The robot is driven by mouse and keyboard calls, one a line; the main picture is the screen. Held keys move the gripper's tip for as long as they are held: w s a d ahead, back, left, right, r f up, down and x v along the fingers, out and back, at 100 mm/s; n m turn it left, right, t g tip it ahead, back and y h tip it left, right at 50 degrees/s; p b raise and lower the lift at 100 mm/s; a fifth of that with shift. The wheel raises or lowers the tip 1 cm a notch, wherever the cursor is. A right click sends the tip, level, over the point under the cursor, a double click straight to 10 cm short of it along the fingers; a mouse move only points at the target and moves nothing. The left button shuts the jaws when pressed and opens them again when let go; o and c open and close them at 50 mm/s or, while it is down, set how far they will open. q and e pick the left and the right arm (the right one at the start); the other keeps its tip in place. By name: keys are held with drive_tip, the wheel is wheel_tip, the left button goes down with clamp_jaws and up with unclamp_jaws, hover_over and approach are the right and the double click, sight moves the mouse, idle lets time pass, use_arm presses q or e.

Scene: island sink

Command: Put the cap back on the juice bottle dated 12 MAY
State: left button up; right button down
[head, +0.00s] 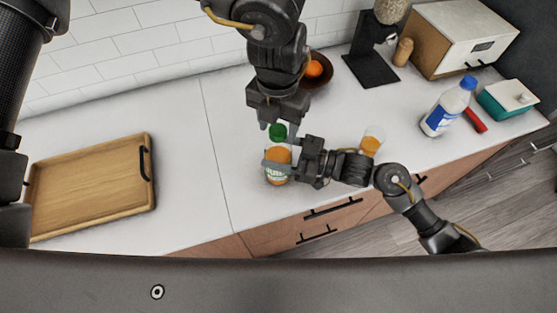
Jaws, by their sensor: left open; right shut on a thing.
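The juice bottle (278,172) holds orange juice and has a white and green label; its date is too small to read. It stands on the white counter near the front edge. A green cap (277,132) shows at the top of the bottle; I cannot tell whether it is seated on the neck. My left gripper (278,121) comes down from above and is open, with its fingers at either side of the cap. My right gripper (279,158) reaches in from the right and is shut on the bottle's upper body, hiding part of it.
A glass of orange juice (373,138) stands just behind my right arm. A wooden tray (95,185) lies at left. A bowl with an orange (314,69), a black stand (371,66), a white-and-blue bottle (448,108) and a teal box (505,101) are further back and right.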

use_arm(q)
drive_tip(key=shift+c, duration=0.4)
drive_tip(key=c, duration=0.9)
drive_tip(key=o, duration=1.1)
drive_tip(key=shift+o, duration=0.2)
wheel_tip(320, 180, up, 12)
use_arm(e)
drive_tip(key=shift+c, duration=1.5)
unclamp_jaws()
